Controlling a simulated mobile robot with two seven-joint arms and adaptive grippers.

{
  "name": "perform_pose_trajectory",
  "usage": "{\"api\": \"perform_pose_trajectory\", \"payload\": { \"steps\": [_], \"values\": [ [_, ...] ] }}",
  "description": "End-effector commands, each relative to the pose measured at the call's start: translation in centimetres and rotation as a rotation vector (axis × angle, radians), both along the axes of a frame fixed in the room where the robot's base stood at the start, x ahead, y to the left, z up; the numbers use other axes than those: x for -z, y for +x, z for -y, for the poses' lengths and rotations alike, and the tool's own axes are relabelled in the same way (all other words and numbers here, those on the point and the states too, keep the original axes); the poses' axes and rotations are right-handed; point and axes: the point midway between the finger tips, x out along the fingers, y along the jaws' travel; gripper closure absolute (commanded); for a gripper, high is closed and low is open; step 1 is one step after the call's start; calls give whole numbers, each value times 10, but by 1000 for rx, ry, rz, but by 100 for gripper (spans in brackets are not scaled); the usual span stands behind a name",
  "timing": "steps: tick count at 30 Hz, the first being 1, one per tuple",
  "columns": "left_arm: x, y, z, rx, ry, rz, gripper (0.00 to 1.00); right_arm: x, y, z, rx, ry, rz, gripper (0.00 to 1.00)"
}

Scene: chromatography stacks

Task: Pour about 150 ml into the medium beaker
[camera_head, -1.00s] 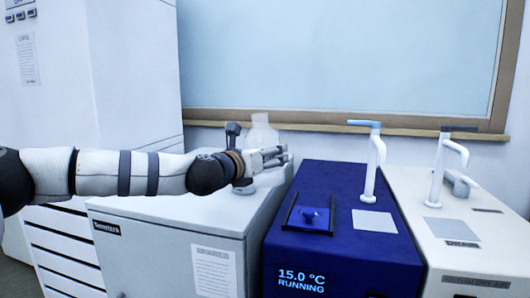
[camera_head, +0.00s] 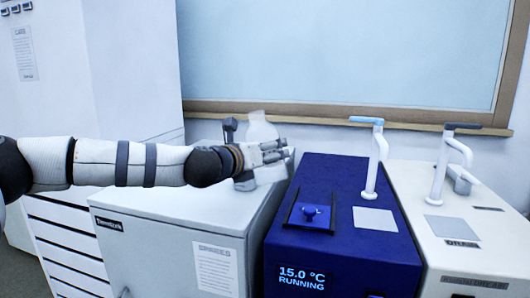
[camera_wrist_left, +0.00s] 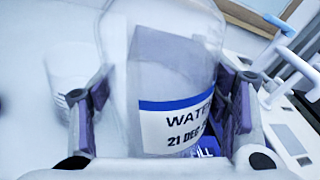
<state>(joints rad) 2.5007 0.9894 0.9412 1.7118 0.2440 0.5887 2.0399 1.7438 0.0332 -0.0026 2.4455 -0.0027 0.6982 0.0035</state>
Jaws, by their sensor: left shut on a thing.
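A clear bottle (camera_head: 262,128) stands out above my left gripper (camera_head: 276,151) in the head view, over the top of the white cabinet at the left. My left gripper is shut on it. In the left wrist view the bottle (camera_wrist_left: 165,70) is between the two fingers (camera_wrist_left: 162,115), with a blue-striped label reading "WATER" and "21 DEC". My right gripper is not in view.
The white cabinet (camera_head: 150,205) has some bare top. A blue unit (camera_head: 345,235) reading "15.0 °C RUNNING" and a cream unit (camera_head: 450,245), each with an upright white tap, stand to the right. A wood-framed board (camera_head: 345,55) is behind.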

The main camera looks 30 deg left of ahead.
Motion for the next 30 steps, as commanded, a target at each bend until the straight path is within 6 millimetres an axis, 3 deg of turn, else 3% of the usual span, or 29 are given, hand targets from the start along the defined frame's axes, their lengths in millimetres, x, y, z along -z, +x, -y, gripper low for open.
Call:
{"api": "perform_pose_trajectory", "payload": {
  "steps": [30],
  "values": [
    [-5,1,-2,0,-108,-44,91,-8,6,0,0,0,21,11]
  ]
}}
